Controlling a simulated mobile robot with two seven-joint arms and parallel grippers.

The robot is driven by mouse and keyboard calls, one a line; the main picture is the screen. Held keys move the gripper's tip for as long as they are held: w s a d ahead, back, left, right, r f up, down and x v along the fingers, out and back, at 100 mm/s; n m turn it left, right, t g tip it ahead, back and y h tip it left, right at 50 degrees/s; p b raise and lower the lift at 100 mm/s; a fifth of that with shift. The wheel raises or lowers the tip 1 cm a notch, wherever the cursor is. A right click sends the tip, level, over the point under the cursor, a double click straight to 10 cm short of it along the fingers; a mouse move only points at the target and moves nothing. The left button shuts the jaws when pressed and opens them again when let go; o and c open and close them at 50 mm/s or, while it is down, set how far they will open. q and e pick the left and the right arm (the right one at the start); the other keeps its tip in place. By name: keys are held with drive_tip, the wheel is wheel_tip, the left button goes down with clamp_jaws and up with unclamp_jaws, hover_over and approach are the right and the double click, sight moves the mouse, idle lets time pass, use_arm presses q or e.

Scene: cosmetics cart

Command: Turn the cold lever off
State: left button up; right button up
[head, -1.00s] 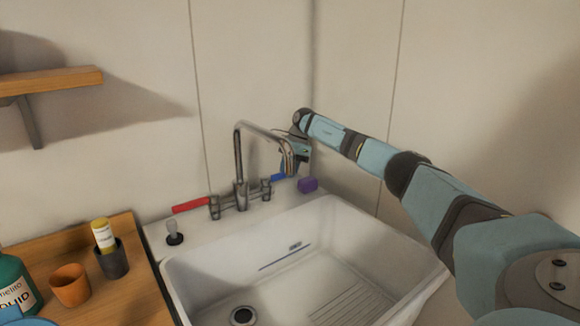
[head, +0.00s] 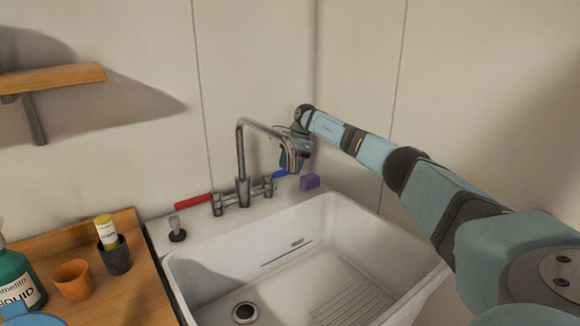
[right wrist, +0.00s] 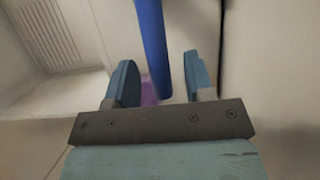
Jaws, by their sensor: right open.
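The tap (head: 243,165) stands at the back of the sink, with a red lever (head: 192,202) on its left and the blue cold lever (head: 279,174) on its right. The blue lever points right, roughly along the wall. My right gripper (head: 291,160) is at the blue lever's outer end, partly behind the spout tip. In the right wrist view, the open fingers (right wrist: 158,75) stand on either side of the blue lever (right wrist: 152,45), with gaps visible on both sides.
A purple block (head: 309,182) sits on the sink's back rim, close to my right gripper. The white sink basin (head: 215,258) is empty. A wooden counter (head: 125,292) at left holds an orange cup (head: 72,280), a dark cup (head: 116,260) with a yellow tube, and a green bottle (head: 15,277).

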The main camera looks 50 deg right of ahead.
drive_tip(key=p+v, duration=0.2)
drive_tip(key=v, duration=1.1)
drive_tip(key=shift+r, duration=0.35)
drive_tip(key=shift+d, duration=0.1)
